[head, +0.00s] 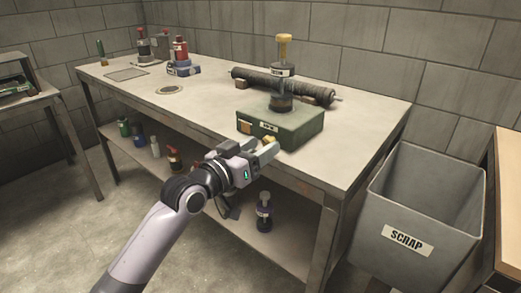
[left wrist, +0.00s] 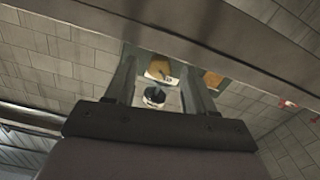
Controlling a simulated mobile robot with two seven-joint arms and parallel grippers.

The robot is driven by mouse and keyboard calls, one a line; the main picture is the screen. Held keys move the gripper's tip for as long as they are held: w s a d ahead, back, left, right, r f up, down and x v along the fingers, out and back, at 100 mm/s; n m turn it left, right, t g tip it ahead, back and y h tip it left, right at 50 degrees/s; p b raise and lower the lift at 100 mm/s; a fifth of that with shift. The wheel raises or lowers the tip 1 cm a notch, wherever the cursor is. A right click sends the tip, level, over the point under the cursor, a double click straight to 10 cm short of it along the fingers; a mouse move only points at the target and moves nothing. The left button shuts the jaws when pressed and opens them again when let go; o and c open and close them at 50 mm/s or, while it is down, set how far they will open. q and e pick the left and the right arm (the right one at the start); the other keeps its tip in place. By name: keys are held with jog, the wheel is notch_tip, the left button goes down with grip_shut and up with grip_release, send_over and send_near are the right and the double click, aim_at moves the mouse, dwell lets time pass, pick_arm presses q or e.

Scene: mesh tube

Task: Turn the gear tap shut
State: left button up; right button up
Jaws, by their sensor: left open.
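A green box (head: 282,128) sits near the table's front edge, with a clear cylinder (head: 282,85) with a yellow top standing upright on it. A small yellow piece (head: 268,140), which looks like the tap, shows low on the box's front, by my left gripper (head: 264,147). My left gripper is open, at the front of the box. My right gripper is out of view.
A dark mesh tube (head: 285,86) lies behind the cylinder. A grey scrap bin (head: 408,241) stands right of the table (head: 205,108). Red and dark items stand at the back left. Bottles, including a dark one (head: 264,212), stand on the lower shelf. The table's middle is mostly clear.

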pick_arm(q)
jog(key=shift+w+d, duration=0.25)
jog(key=shift+w, duration=0.05)
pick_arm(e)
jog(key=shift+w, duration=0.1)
pick_arm(q)
grip_shut()
jog(key=shift+r+m+p, duration=0.1)
jog(key=shift+m+p, duration=0.25)
jog(key=shift+m, duration=0.65)
jog(key=shift+m+p, duration=0.3)
jog(key=shift+p, duration=0.1)
jog(key=shift+c, duration=0.3)
grip_release()
jog(key=shift+o, duration=0.3)
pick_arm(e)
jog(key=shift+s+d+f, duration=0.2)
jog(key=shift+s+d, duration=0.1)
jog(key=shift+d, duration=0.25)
